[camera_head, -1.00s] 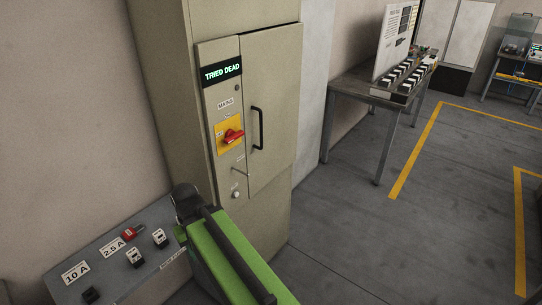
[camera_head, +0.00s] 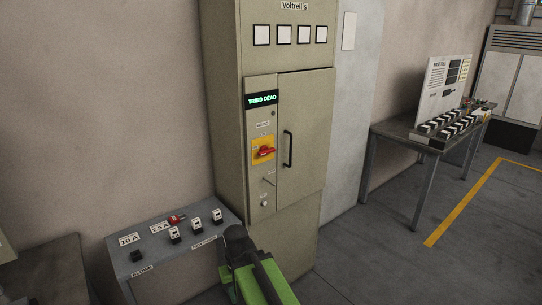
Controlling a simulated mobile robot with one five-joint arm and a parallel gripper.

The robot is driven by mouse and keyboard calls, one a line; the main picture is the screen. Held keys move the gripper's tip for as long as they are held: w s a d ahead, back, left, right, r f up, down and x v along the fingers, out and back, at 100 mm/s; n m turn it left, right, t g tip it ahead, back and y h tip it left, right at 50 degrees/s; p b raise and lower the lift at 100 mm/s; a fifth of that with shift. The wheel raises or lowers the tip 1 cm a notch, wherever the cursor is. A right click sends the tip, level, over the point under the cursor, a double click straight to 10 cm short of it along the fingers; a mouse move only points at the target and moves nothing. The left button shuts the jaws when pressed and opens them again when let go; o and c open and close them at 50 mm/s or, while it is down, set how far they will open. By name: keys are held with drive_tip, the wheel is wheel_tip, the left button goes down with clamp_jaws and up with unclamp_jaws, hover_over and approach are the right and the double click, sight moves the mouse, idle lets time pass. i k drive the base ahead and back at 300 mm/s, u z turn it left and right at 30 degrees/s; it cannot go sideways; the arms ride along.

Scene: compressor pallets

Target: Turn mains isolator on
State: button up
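The mains isolator (camera_head: 265,152) is a red rotary handle on a yellow plate, on the narrow left panel of a tall beige cabinet (camera_head: 285,225). Its handle lies roughly sideways, and a small label sits above the plate. The display (camera_head: 262,99) above it reads "TRIED DEAD" in green letters. My green and black arm reaches up from the bottom edge, in front of the cabinet's lower left. No gripper fingers can be made out, and nothing of mine covers the isolator.
A grey bench (camera_head: 128,262) left of the cabinet carries fuse holders, a red item (camera_head: 177,219) and labels "10 A" and "2.5 A". The cabinet has a black vertical door handle (camera_head: 288,149). A table (camera_head: 400,133) with a board stands at right. Floor between is clear.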

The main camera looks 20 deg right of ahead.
sight(264, 150)
drive_tip(key=z, duration=0.5)
drive_tip(key=i, duration=1)
drive_tip(key=k, duration=0.5)
drive_tip(key=u, duration=1.45)
drive_tip(key=i, duration=0.4)
drive_tip(key=z, duration=0.3)
